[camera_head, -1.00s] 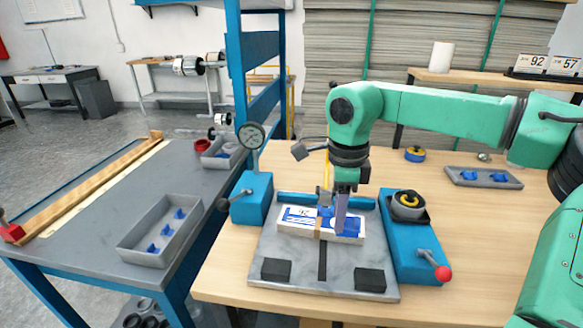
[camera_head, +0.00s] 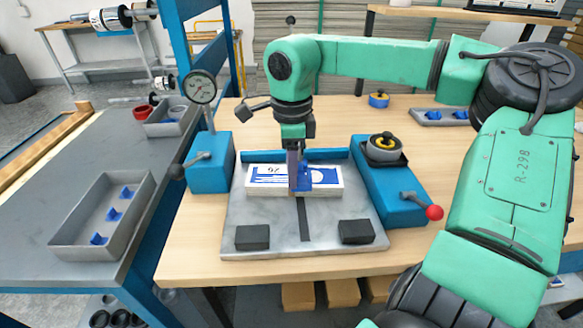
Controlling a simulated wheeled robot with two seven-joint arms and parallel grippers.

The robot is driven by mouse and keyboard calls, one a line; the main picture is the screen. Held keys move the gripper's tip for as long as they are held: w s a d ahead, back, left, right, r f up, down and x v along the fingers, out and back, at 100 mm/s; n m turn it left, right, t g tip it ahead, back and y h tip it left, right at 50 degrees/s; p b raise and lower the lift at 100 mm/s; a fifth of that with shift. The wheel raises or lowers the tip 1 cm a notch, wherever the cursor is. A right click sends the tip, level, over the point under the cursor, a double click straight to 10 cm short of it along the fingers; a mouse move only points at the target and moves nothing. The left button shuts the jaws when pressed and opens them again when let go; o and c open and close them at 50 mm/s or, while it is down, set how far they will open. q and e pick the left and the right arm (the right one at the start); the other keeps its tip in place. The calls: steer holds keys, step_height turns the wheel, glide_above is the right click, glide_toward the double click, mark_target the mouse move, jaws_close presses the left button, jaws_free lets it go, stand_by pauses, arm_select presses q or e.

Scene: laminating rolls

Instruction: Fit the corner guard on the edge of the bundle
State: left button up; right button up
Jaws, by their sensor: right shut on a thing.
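The bundle (camera_head: 265,178) is a flat white stack with blue print. It lies on the grey marble plate of the fixture (camera_head: 270,220), against a blue bar at the back. My right gripper (camera_head: 298,184) points straight down over the bundle's middle, its fingers reaching the front top edge. It is shut on a small blue corner guard (camera_head: 304,179), which is mostly hidden by the fingers. Whether the guard is seated on the edge or just above it, I cannot tell. My left gripper is out of view.
A grey tray (camera_head: 62,243) with several blue guards stands on the left table. Another tray (camera_head: 427,119) lies at the back right. A dial gauge (camera_head: 200,88) and a red-knobbed lever (camera_head: 434,212) flank the plate. Two black blocks (camera_head: 252,237) sit at its front.

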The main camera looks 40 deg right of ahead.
steer(key=shift+f, duration=0.6)
steer(key=shift+w+r, duration=0.15)
steer(key=shift+c, duration=0.3)
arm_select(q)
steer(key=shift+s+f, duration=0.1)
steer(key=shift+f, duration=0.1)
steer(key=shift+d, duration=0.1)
arm_select(e)
steer(key=o, duration=1)
steer(key=shift+d, duration=0.1)
step_height(320, 180, up, 5)
steer(key=shift+w+r+p, duration=0.1)
steer(key=shift+r+p, duration=0.05)
steer(key=shift+p, duration=0.35)
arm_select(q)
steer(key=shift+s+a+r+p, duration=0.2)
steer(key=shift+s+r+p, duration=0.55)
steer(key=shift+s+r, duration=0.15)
arm_select(e)
step_height(320, 180, up, 9)
steer(key=shift+r, duration=0.1)
